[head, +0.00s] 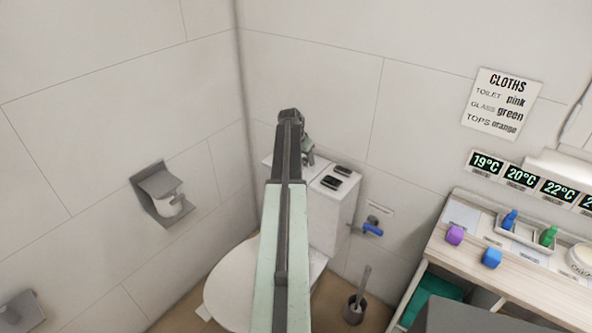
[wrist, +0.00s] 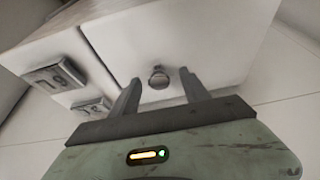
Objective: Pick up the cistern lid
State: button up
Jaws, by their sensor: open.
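The cistern lid (wrist: 222,42) is a white slab with a small round metal knob (wrist: 158,77). It fills much of the wrist view. My gripper (wrist: 160,80) is open, with one finger on each side of the knob in that view. I cannot tell how far the fingertips are from the lid, and nothing is held. In the head view my gripper (head: 308,153) is over the white cistern (head: 332,213) behind the toilet, and my arm hides most of the lid.
Two dark-topped fittings (head: 342,170) sit on the cistern's right part, close beside the lid. Walls stand behind and to the left, with a paper holder (head: 160,192). A blue-handled valve (head: 372,229) and brush holder (head: 354,308) are right. A counter (head: 512,276) holds coloured items.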

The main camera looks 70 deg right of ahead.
jog(key=shift+r, duration=0.15)
grip_shut()
dwell(1.2)
